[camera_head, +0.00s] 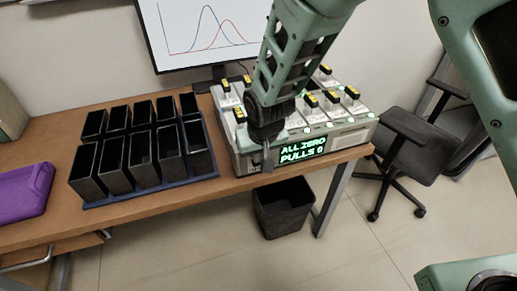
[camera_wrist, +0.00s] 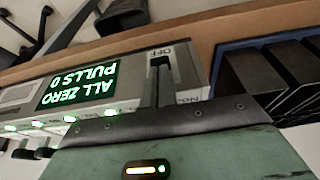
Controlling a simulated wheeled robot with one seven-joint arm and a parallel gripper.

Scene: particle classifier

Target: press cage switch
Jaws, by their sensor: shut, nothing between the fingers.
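The pale classifier device (camera_head: 345,138) stands on the table's right part, with a lit green display (camera_head: 303,149) reading "ALL ZERO PULLS 0". The display also shows upside down in the wrist view (camera_wrist: 80,85). A light panel (camera_wrist: 190,73) marked "OFF" lies beside it there; I take this for the cage switch's place. My gripper (camera_head: 268,160) is shut and empty, pointing down at the device's front left.
Several black bins (camera_head: 115,166) stand in a blue tray (camera_head: 150,192) left of the device. A purple tray (camera_head: 22,190) lies at far left. A monitor (camera_head: 200,30) stands behind. A black waste bin (camera_head: 283,207) and an office chair (camera_head: 410,150) stand on the floor.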

